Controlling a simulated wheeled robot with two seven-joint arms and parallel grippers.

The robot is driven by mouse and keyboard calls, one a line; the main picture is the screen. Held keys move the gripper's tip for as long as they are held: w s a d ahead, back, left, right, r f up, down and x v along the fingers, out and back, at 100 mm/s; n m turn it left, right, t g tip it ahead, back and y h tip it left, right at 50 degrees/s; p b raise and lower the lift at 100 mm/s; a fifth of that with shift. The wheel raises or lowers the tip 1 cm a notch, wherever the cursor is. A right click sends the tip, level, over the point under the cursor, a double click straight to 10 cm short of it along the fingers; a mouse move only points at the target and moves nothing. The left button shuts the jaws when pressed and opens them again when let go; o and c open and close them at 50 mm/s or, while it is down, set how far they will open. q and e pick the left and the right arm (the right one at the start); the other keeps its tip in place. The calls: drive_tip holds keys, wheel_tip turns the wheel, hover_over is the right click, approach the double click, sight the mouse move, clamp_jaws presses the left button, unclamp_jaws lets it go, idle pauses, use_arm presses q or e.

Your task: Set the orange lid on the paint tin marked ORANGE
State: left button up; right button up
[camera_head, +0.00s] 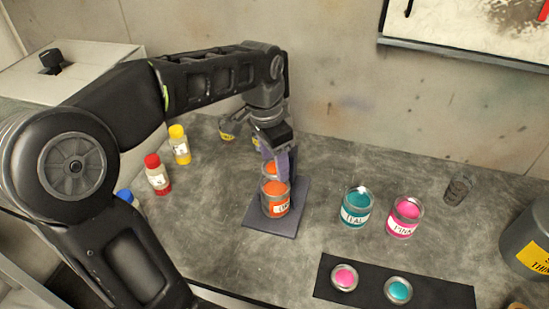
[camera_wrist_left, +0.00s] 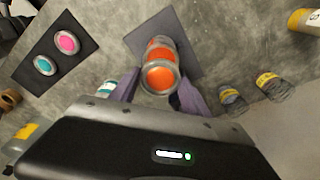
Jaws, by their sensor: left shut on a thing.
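The orange lid (camera_head: 271,168) is between the fingers of my left gripper (camera_head: 278,165), which is shut on it. The lid is held above the open orange paint tin (camera_head: 281,207); the orange paint inside still shows below it. The tin stands upright on a dark square mat (camera_head: 259,222), its label partly visible. In the left wrist view the lid (camera_wrist_left: 160,77) is a round orange disc with a grey rim near the fingertips, overlapping the tin (camera_wrist_left: 160,43) behind it. The exact gap between them is hard to tell. My right gripper is not in view.
Open teal (camera_head: 355,209) and pink (camera_head: 404,218) tins stand to the right. A black strip (camera_head: 366,291) in front holds a pink lid (camera_head: 344,277) and a teal lid (camera_head: 398,290). Red (camera_head: 158,177) and yellow (camera_head: 180,147) bottles stand left. A grey can (camera_head: 528,240) is far right.

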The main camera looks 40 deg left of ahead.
sight(274, 189)
use_arm(q)
drive_tip(key=shift+f+b, duration=1.75)
drive_tip(key=shift+f, duration=0.9)
drive_tip(key=shift+s+f, duration=0.15)
drive_tip(key=shift+f, duration=0.05)
drive_tip(key=o, duration=1.3)
drive_tip(key=shift+f, duration=0.1)
drive_tip(key=shift+o, duration=0.5)
drive_tip(key=shift+s, duration=0.1)
